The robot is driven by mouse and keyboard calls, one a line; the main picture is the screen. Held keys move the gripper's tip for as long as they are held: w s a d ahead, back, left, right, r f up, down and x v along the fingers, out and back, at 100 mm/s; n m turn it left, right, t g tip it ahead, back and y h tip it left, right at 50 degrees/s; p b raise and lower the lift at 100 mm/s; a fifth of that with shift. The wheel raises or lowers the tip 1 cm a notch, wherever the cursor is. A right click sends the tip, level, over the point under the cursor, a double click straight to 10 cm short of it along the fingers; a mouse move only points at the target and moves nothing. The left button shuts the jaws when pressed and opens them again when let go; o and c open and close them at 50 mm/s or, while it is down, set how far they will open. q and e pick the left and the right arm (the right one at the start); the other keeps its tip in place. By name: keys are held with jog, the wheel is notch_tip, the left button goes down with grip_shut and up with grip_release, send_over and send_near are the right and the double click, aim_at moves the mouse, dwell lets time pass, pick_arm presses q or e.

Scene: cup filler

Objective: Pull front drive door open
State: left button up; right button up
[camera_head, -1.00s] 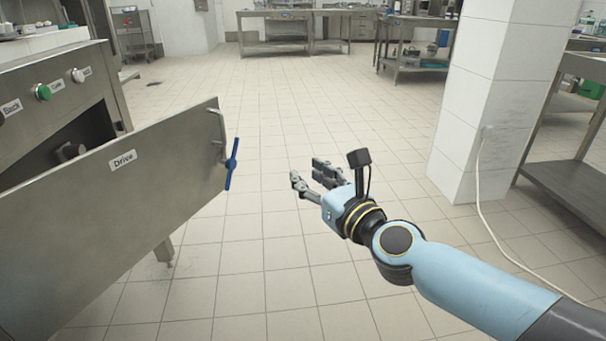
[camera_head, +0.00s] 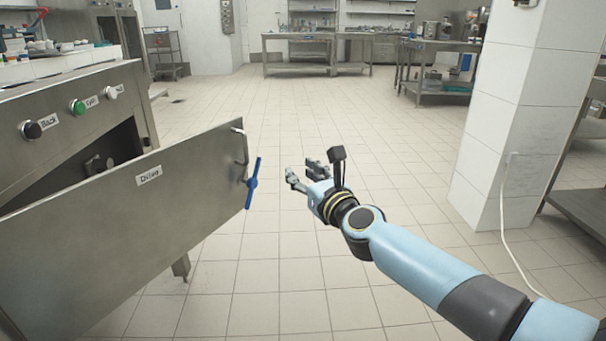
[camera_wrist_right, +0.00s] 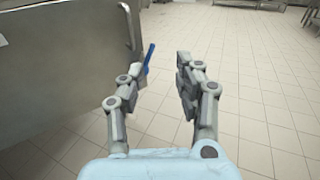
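The front drive door (camera_head: 110,225) is a flat steel panel labelled "Drive". It stands swung out at an angle from the steel machine, with a dark gap behind it. A blue latch handle (camera_head: 252,183) sits on its free edge, below a small metal bar handle. My right gripper (camera_head: 302,172) is open and empty, a short way right of the blue handle and apart from it. In the right wrist view, the fingers (camera_wrist_right: 157,85) are spread, and the blue handle (camera_wrist_right: 149,57) shows behind the left finger. My left gripper is not in view.
The machine front (camera_head: 60,125) carries a black, a green and a white button. A white tiled pillar (camera_head: 520,110) with a hanging cable stands at right, beside a steel table. Steel benches (camera_head: 318,55) stand far back. The tiled floor between is clear.

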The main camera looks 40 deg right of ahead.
grip_shut()
dwell(0.3)
jog(key=c, duration=0.6)
grip_release()
jog(key=shift+c, duration=0.2)
jog(key=o, duration=0.6)
jog(key=shift+o, duration=0.2)
jog(key=s+a, duration=0.1)
jog(key=s, duration=1.1)
jog(key=shift+a, duration=0.35)
